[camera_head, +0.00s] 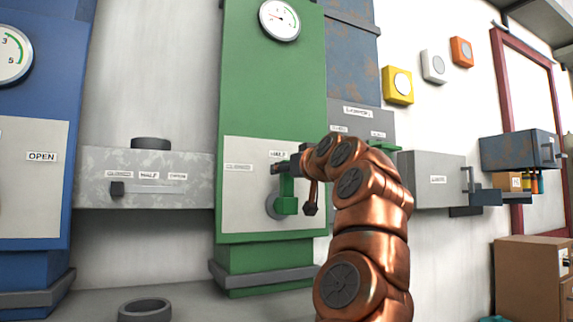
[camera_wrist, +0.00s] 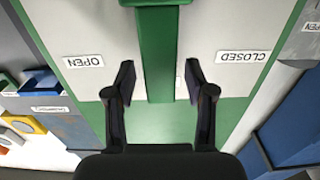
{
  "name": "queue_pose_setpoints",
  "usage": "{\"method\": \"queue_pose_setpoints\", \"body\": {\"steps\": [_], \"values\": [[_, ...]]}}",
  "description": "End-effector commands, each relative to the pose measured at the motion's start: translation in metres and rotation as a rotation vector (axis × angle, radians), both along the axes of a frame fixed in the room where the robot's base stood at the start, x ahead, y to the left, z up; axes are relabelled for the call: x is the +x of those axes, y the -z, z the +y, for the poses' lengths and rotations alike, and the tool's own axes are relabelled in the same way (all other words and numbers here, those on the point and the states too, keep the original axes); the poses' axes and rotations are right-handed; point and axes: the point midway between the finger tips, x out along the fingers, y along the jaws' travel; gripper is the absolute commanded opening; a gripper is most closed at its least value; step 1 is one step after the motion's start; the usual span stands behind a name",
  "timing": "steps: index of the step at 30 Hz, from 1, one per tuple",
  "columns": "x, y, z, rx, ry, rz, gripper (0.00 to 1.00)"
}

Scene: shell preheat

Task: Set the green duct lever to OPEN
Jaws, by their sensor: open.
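The green duct (camera_head: 270,90) carries a pale panel (camera_head: 240,205) with a green lever (camera_head: 286,187) on a round grey hub. The lever stands upright, towards the HALF label (camera_head: 278,155). The CLOSED label (camera_head: 238,167) is to its left; the OPEN label is hidden behind my arm in the head view. In the wrist view, my gripper (camera_wrist: 155,82) is open, with one finger on each side of the lever (camera_wrist: 158,50) and a visible gap to both. There, the OPEN label (camera_wrist: 84,62) is left and the CLOSED label (camera_wrist: 243,57) right, both upside down.
A grey duct with a slider (camera_head: 145,188) is left of the green duct, and a blue duct (camera_head: 40,90) stands farther left. To the right are a grey box (camera_head: 432,179), a rusty blue box (camera_head: 517,150) and a brown cabinet (camera_head: 530,275).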

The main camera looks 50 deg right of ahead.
Motion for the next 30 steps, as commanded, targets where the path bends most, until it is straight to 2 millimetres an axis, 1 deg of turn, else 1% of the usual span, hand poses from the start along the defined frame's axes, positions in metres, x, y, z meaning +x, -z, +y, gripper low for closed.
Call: {"method": "queue_pose_setpoints", "body": {"steps": [1,3,10,11,26,30], "values": [[0.0046,-0.0015,-0.0002,0.0,-0.001,0.001,0.54],[0.007,-0.0008,-0.0009,0.0,-0.002,0.0,0.54],[0.0071,0.0001,-0.0011,0.0,-0.002,0.0,0.54],[0.007,0.0,-0.0012,0.0,-0.002,-0.001,0.52],[0.0068,0.0,-0.0011,0.0,-0.002,0.0,0.0],[0.0068,0.0,-0.001,0.0,-0.002,0.0,0.0]]}}
